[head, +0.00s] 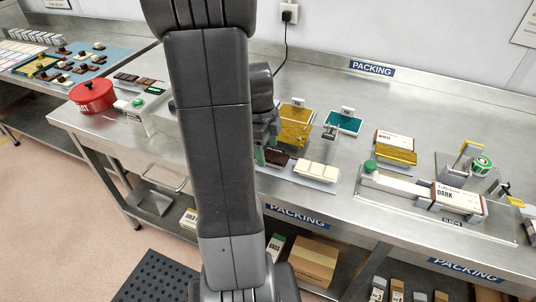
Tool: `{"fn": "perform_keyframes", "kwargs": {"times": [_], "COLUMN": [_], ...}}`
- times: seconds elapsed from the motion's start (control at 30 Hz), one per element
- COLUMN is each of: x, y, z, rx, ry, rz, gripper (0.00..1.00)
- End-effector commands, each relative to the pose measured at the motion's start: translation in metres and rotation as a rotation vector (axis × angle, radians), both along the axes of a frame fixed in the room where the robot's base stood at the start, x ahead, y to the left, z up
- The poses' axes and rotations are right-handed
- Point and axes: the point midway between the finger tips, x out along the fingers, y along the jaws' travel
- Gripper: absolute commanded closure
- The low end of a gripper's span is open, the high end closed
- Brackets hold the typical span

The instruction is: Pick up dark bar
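A dark brown chocolate bar (276,157) lies low on the bench, just right of my arm, which hides its left part. A white bar (316,171) lies on a pale tray to its right. My gripper (263,154) is mostly hidden behind my arm, close to the left end of the dark bar. I cannot tell whether its fingers are open or touch the bar. More dark bars (139,81) lie at the bench's back left.
A red pot (92,96) and a white machine (149,106) stand at the left.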

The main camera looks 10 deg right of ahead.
Motion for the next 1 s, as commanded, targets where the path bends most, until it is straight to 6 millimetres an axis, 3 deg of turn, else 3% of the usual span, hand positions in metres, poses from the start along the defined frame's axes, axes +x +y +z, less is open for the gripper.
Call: {"fn": "perform_keyframes", "kwargs": {"times": [0.03,0.23,0.57,1.0], "x": [0.0,0.0,0.001,0.001], "y": [0.0,0.0,0.0,0.0], "z": [0.0,0.0,0.006,0.086], "rx": [0.0,0.0,0.0,0.001], "ry": [0.0,0.0,-0.004,-0.004], "rz": [0.0,0.0,0.0,0.0], "gripper": [0.4,0.79,0.79,0.79]}}
